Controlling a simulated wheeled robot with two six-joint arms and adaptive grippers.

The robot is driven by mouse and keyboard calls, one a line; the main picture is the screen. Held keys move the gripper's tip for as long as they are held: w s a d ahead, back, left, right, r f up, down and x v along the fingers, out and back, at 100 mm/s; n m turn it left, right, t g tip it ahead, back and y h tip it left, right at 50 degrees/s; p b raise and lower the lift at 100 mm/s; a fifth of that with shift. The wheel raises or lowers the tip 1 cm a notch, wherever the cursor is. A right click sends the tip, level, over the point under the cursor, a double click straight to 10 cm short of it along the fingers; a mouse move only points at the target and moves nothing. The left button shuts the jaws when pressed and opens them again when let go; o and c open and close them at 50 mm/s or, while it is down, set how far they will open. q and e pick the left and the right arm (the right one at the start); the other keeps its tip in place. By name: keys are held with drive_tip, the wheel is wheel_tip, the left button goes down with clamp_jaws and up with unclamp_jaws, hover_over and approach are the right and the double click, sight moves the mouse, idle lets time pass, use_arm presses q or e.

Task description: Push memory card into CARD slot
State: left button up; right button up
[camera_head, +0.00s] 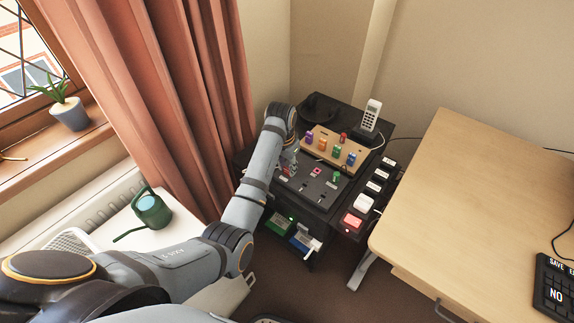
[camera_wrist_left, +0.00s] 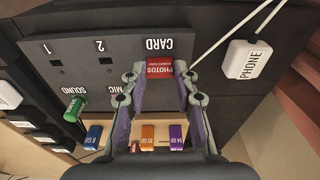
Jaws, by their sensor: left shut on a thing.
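The memory card (camera_wrist_left: 159,67) is red, reads PHOTOS and sits between my left fingertips in the left wrist view. My left gripper (camera_wrist_left: 160,76) is shut on it, with the card close against the dark panel (camera_wrist_left: 215,62), right beside the upside-down CARD label (camera_wrist_left: 160,44). The slot opening is hidden behind the card and fingertips, so I cannot tell how deep the card sits. In the head view my left gripper (camera_head: 289,168) is over the left part of the panel (camera_head: 318,192), and the card is too small to make out. My right gripper is not in view.
A white PHONE plug (camera_wrist_left: 247,60) and its cable are close beside the card. A green plug (camera_wrist_left: 74,108) stands in the panel. A wooden rack (camera_head: 322,152) with coloured sticks and a handset (camera_head: 371,114) stand behind. The desk (camera_head: 480,190) is at right.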

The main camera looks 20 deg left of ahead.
use_arm(q)
drive_tip(key=o, duration=0.8)
drive_tip(key=shift+c, duration=0.2)
wheel_tip(320, 180, up, 7)
drive_tip(key=shift+s+a+r, duration=0.15)
drive_tip(key=shift+s, duration=0.25)
